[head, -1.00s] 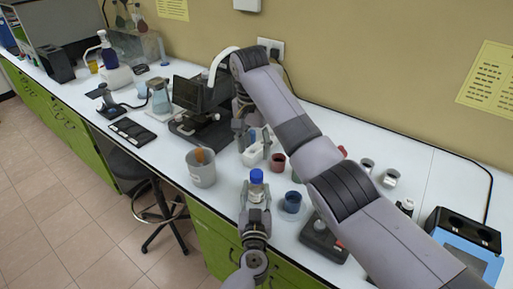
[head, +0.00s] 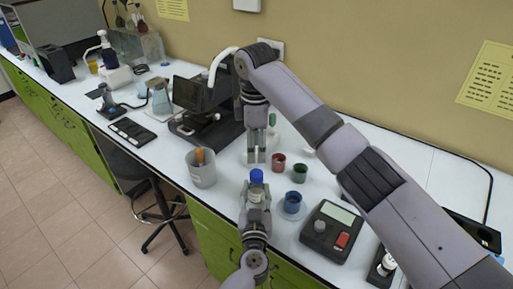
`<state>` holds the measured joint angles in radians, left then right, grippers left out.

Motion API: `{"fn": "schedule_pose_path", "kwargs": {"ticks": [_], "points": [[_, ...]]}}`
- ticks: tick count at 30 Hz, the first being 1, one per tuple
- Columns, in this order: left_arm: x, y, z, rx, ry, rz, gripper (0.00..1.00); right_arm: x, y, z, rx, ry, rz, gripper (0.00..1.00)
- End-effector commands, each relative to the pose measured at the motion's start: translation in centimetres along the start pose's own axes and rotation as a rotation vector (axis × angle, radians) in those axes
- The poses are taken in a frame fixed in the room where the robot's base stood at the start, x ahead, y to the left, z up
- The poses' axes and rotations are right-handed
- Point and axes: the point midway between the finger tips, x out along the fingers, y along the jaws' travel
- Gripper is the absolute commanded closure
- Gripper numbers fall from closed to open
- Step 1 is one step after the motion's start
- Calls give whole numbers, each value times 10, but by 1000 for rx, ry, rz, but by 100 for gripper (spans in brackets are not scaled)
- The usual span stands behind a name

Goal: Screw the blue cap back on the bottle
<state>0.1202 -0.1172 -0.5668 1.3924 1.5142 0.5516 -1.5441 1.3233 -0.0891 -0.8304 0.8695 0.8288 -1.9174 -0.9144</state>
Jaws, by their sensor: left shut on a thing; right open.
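The small bottle (head: 255,196) stands upright near the front edge of the bench, with the blue cap (head: 257,176) sitting on its top. I cannot tell how tightly the cap is on. My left gripper (head: 256,212) is shut around the bottle from the front, hiding its lower part. My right gripper (head: 256,155) is open and points down behind the cap in the picture, with nothing seen between its fingers.
A grey bin (head: 202,174) stands left of the bottle. A red cup (head: 279,163), a green cup (head: 299,173) and a blue dish (head: 292,203) stand to the right. A device with a screen (head: 331,230) is further right.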

Motion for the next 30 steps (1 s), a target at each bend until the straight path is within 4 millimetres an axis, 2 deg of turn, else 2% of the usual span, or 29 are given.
{"fn": "schedule_pose_path", "kwargs": {"ticks": [3, 10, 23, 26, 30], "points": [[0, 0, 0, 0, 0, 0, 100, 1, -3, 1, -211, 2, -8, 53], [0, 0, 0, 0, 0, 0, 100, 3, -6, 2, -452, 9, -20, 53], [0, 0, 0, 0, 0, 0, 100, 4, -7, 2, -491, 10, -22, 53], [0, 0, 0, 0, 0, 0, 100, 9, -7, 2, -490, 10, -23, 53], [0, 0, 0, 0, 0, 0, 100, 27, -8, 2, -489, 10, -25, 53]]}}
